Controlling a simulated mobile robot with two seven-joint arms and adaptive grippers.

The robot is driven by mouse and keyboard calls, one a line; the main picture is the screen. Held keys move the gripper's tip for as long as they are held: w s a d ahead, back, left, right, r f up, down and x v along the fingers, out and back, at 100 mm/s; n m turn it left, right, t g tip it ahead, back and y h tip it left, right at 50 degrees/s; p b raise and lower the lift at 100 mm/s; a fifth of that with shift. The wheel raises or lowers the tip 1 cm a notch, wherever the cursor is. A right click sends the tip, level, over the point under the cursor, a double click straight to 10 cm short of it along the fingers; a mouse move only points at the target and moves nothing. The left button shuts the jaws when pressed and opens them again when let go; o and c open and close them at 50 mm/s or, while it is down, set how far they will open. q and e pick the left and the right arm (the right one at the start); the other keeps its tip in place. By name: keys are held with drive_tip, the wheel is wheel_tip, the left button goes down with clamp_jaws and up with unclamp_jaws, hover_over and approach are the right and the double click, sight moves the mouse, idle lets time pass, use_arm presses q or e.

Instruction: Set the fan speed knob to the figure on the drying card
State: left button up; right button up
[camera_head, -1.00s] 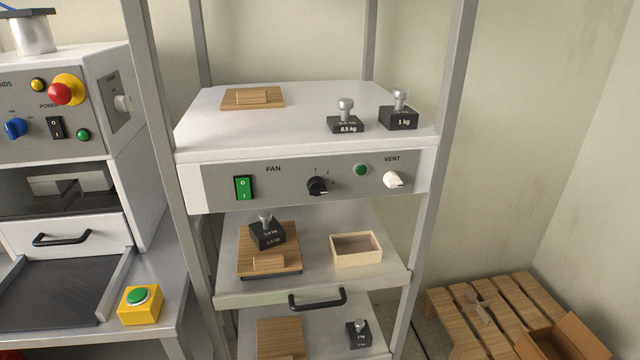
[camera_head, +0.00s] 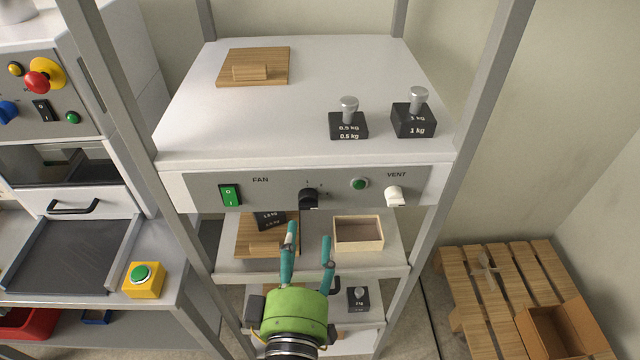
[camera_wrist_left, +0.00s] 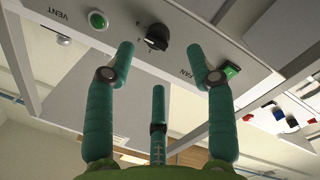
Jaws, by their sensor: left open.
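The black fan speed knob (camera_head: 308,198) sits on the grey control panel, right of the FAN label, with small marks above it. It also shows in the left wrist view (camera_wrist_left: 156,37), beyond the fingertips. My left gripper (camera_head: 309,245) is open and empty, below and in front of the panel, its teal fingers pointing up toward the knob. In the left wrist view the knob lies between the spread fingers (camera_wrist_left: 160,62) and apart from them. The knob's exact setting is too small to read. I see no drying card I can identify. My right gripper is not in view.
A green rocker switch (camera_head: 230,195) is left of the knob; a green button (camera_head: 359,184) and white vent knob (camera_head: 394,196) are right. Weights (camera_head: 348,124) and a wooden board (camera_head: 252,67) stand on top. A wooden box (camera_head: 358,234) is on the shelf below.

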sight(308, 209)
use_arm(q)
drive_tip(key=w, duration=0.2)
drive_tip(key=w+b, duration=0.1)
drive_tip(key=w, duration=0.1)
drive_tip(key=w+b, duration=0.1)
drive_tip(key=w, duration=0.1)
drive_tip(key=shift+w+d+r, duration=0.3)
drive_tip(key=shift+d+r, duration=0.05)
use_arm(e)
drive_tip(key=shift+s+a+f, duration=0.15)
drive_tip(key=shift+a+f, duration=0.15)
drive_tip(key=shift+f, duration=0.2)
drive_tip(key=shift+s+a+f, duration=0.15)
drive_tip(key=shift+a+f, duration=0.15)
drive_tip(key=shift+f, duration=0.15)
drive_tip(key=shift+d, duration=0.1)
use_arm(q)
clamp_jaws()
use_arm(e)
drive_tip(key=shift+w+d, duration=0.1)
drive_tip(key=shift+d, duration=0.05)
